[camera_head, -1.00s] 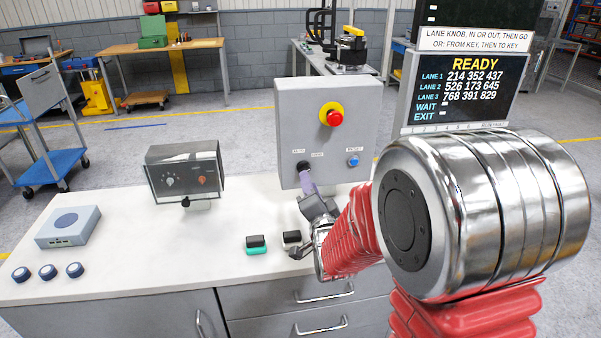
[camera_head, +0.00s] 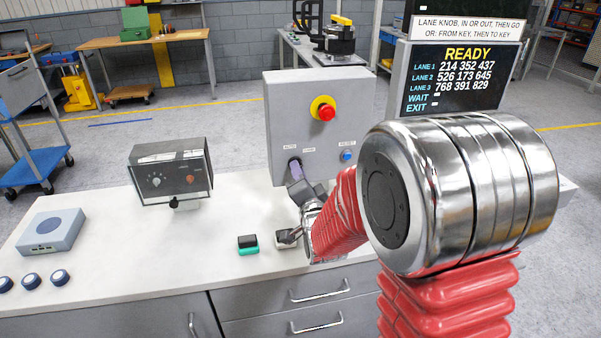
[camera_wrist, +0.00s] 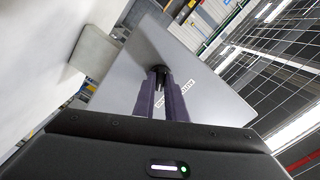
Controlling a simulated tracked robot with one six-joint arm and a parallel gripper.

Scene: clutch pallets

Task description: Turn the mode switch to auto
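The mode switch (camera_head: 294,163) is a small black knob at the lower left of the grey control box (camera_head: 283,120). Small labels sit above it; in the head view they are too blurred to read surely. My gripper (camera_head: 296,172) reaches it from the front with purple fingers. In the wrist view the two fingertips (camera_wrist: 160,72) stand close together on either side of the black knob (camera_wrist: 158,69), which appears to fill the gap. The fingers hide part of the knob, so which way it points cannot be told.
A red emergency button with a yellow collar (camera_head: 323,109) sits above the switch, and a blue button (camera_head: 347,155) to its right. A display (camera_head: 463,80) reads READY. A green-and-black block (camera_head: 248,244) and a dark-faced meter box (camera_head: 172,175) stand on the white bench (camera_head: 120,245).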

